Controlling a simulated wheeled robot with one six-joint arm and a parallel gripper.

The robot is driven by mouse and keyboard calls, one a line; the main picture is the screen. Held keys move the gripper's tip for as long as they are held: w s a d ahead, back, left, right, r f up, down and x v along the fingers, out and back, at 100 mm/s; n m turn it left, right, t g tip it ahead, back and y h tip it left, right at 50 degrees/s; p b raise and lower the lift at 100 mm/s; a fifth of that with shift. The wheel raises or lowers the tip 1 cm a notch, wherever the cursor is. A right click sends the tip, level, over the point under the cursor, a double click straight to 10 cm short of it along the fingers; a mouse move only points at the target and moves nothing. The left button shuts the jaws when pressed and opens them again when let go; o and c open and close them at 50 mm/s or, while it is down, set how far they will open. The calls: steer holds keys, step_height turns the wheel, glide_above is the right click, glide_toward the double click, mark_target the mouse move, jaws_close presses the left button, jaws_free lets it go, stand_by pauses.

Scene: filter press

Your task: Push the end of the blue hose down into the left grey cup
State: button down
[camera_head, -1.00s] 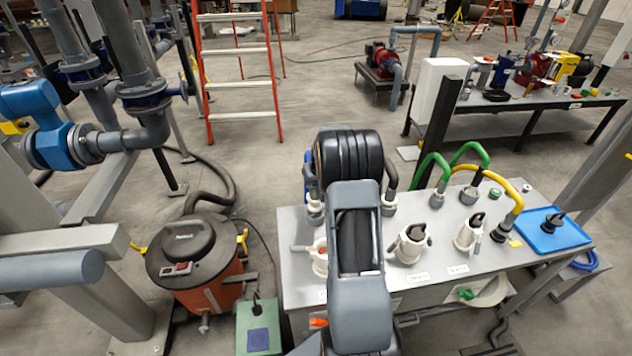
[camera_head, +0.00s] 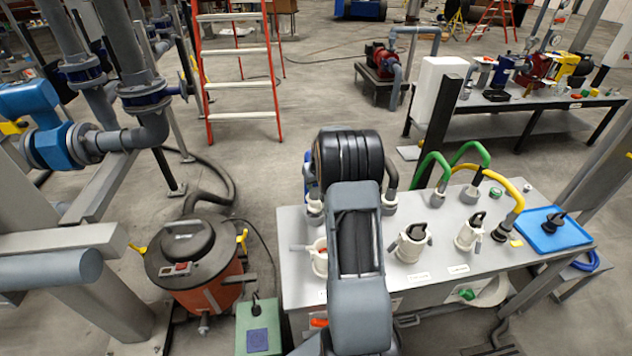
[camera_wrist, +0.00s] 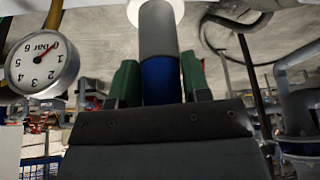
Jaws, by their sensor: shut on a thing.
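In the wrist view my gripper (camera_wrist: 160,80) has its green fingers on both sides of the blue hose (camera_wrist: 160,82) and is shut on it. A grey end piece (camera_wrist: 158,30) runs from the blue part to a white round rim (camera_wrist: 170,6) at the top edge. I cannot tell whether the end is inside that rim or only in front of it. In the head view my arm hides the fingers; a strip of blue (camera_head: 308,172) shows at its left, above the left grey cup (camera_head: 314,212) on the bench. How the hose meets this cup is not clear.
The grey bench (camera_head: 425,285) carries white fittings with black plugs (camera_head: 411,243), green hoses (camera_head: 472,146), a yellow hose (camera_head: 508,188) and a blue tray (camera_head: 560,238). A dark hose (camera_head: 391,176) stands right of my arm. A gauge (camera_wrist: 42,64) shows at left in the wrist view.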

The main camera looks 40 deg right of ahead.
mark_target(317, 190)
steer(key=shift+f+b, duration=2.6)
steer(key=shift+f, duration=0.3)
steer(key=c, duration=0.5)
jaws_free()
steer(key=shift+s, duration=0.1)
steer(key=v, duration=1.3)
steer(key=shift+s+r+b, duration=0.2)
steer(key=shift+r+b, duration=0.15)
steer(key=shift+b, duration=0.05)
steer(key=shift+a, duration=0.1)
